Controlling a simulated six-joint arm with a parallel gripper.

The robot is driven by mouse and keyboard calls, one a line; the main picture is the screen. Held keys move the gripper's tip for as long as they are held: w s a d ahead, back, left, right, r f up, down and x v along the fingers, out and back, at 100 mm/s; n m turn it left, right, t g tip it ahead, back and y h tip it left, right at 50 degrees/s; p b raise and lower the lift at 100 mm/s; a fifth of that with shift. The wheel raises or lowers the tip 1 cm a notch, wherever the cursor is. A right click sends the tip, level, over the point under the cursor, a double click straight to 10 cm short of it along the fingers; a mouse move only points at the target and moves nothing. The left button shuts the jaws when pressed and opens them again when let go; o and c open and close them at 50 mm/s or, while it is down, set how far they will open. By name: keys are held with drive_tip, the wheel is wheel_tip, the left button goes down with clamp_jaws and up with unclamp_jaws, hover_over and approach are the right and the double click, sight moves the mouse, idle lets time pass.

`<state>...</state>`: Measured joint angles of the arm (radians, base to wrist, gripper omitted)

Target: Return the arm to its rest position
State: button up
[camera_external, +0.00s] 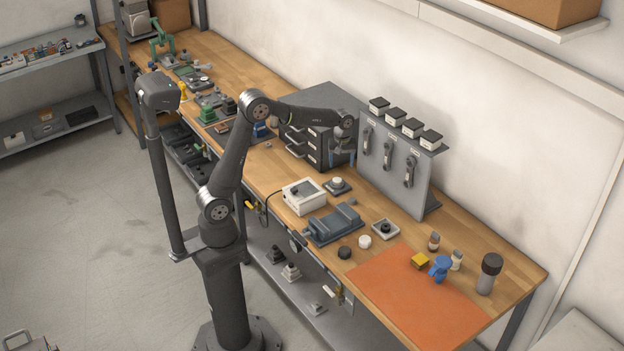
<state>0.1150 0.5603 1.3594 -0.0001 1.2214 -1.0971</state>
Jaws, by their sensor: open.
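My arm stands on its pedestal in front of the bench, bent at the elbow and reaching over the bench towards the back. My gripper (342,158) hangs at the end of the arm, pointing down, beside the dark drawer cabinet (310,148) and to the left of the grey tool panel. Its fingers are small in the picture and look apart, with nothing visible between them. The wooden bench (262,179) runs below it.
A white box device (304,196), a blue-grey compressor unit (334,224) and small round parts stand on the bench. The grey panel (400,155) holds hanging tools.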

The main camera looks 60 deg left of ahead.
drive_tip(key=s+a+n, duration=0.2)
drive_tip(key=s+a, duration=0.2)
drive_tip(key=a, duration=0.4)
drive_tip(key=s+a+f+n, duration=0.1)
drive_tip(key=s+a+n, duration=0.1)
drive_tip(key=s+a, duration=0.3)
drive_tip(key=a, duration=0.3)
